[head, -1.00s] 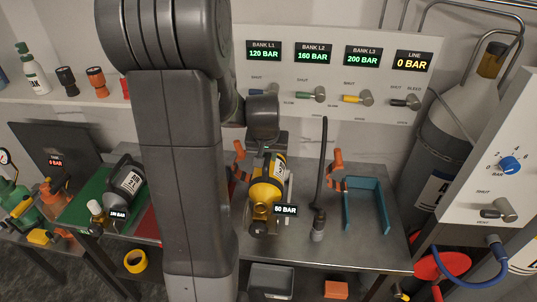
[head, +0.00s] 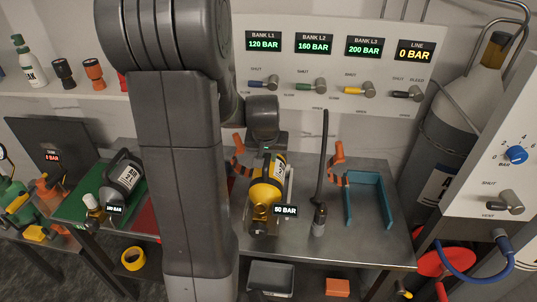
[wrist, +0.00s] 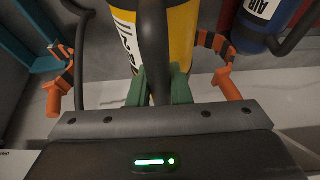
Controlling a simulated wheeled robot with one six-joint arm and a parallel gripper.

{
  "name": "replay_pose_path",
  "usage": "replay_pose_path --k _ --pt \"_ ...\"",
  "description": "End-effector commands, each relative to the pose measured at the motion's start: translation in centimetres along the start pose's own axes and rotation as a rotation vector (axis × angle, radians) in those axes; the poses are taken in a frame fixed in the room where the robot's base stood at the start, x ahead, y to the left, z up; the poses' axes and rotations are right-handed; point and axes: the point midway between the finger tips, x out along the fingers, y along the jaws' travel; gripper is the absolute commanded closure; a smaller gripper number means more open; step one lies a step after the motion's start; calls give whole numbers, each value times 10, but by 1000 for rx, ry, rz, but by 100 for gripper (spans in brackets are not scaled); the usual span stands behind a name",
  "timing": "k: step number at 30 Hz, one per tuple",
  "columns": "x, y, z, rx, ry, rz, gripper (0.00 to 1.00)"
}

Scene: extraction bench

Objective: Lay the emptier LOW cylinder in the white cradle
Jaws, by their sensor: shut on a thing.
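The yellow cylinder (head: 264,194) with a black-and-white band lies over the bench in the head view, its tag reading 50 BAR. Pale rails, apparently the white cradle (head: 289,188), show beside it; I cannot tell whether it rests on them. My gripper (wrist: 158,88) is shut on the cylinder's dark handle, green fingers on both sides; the yellow body (wrist: 183,35) is just beyond. A dark grey cylinder (head: 122,177) lies on the green mat at left, its small tag hard to read. A blue cylinder (wrist: 262,22) labelled AIR shows at upper right in the wrist view.
A teal U-shaped cradle (head: 379,208) is right of the yellow cylinder. Orange clamps (head: 337,155) and an upright black hose (head: 322,160) stand near it. The valve panel (head: 330,75) is behind. My arm hides part of the bench. Some bench front right is clear.

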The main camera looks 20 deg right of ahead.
Motion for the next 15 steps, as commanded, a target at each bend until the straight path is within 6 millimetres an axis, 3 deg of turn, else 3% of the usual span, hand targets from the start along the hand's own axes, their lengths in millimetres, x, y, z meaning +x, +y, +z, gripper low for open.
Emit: replay_pose_path --k 15 --pt "37 0 13 -1 8 0 100"
